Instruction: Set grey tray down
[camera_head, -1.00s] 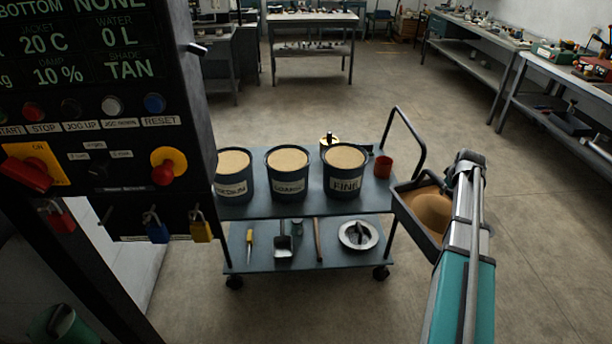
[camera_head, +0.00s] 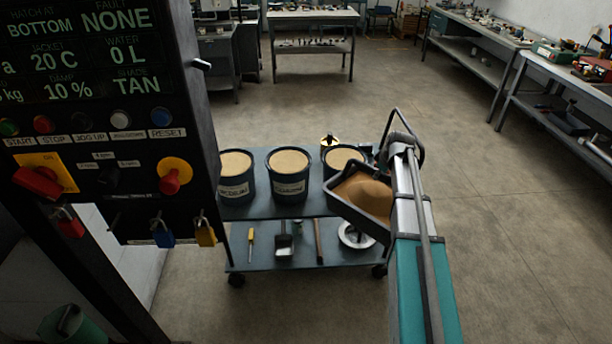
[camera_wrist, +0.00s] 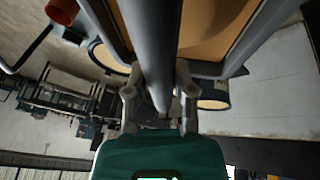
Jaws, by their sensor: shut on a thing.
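The grey tray (camera_head: 343,209) holds a mound of tan powder and is tilted in the head view, in front of the right end of the cart. It hides much of the right bucket and part of the cart's top. In the wrist view, the tray (camera_wrist: 232,66) fills the upper middle, with tan powder inside. My gripper (camera_wrist: 160,100) is shut on the tray's grey handle bar, between its two fingers. In the head view the fingers are hidden behind my arm. The tray appears held in the air; its exact height above the cart cannot be told.
The blue-grey cart (camera_head: 262,256) carries buckets of tan powder, including the left bucket (camera_head: 236,178) and middle bucket (camera_head: 289,178). A control panel (camera_head: 100,120) stands close on the left. Floor right of the cart is clear.

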